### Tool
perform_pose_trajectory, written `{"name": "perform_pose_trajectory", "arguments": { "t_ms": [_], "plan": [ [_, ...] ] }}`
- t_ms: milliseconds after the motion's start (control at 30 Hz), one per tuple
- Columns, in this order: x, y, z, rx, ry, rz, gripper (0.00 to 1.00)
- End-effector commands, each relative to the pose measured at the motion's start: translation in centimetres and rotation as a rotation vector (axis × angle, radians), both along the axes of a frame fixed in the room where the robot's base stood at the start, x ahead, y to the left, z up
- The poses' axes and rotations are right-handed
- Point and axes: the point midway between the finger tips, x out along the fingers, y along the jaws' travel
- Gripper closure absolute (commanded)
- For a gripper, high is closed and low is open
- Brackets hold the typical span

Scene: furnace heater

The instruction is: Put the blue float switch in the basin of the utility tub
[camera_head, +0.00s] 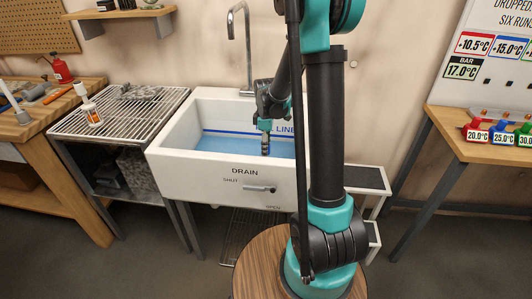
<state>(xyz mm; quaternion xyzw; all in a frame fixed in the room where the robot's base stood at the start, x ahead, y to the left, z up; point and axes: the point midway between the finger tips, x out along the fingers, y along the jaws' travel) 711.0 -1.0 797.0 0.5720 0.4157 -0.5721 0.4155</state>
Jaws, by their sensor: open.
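The utility tub (164,160) is a white, deep tub with a light blue basin floor and a blue line on its inside back wall. Its front reads "DRAIN", with a grey lever (260,188) between "SHUT" and "OPEN". My gripper (265,148) points down over the basin, small in view; it is open, and I see nothing held in it. A small blue item (499,132) with a label stands on the right table between a red and a green one. I cannot tell whether it is the blue float switch. My arm hides the tub's right part.
A tall metal tap (246,45) rises behind the tub. A wooden bench (50,120) is far left. The right table (460,148) stands beneath a labelled board (500,55).

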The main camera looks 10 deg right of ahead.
Motion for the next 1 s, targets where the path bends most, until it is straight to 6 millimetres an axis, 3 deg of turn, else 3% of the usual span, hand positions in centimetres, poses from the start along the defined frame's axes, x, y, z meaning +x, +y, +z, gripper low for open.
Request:
{"name": "perform_pose_trajectory", "arguments": {
  "t_ms": [200,433,633,1000],
  "plan": [
    [0.0,0.0,4.5,0.000,0.000,0.000,0.52],
    [0.0,0.0,7.7,0.000,0.000,0.000,0.52],
    [0.0,0.0,8.7,0.000,0.000,0.000,0.52],
    [0.0,0.0,8.8,0.000,0.000,0.000,0.52]
  ]
}}
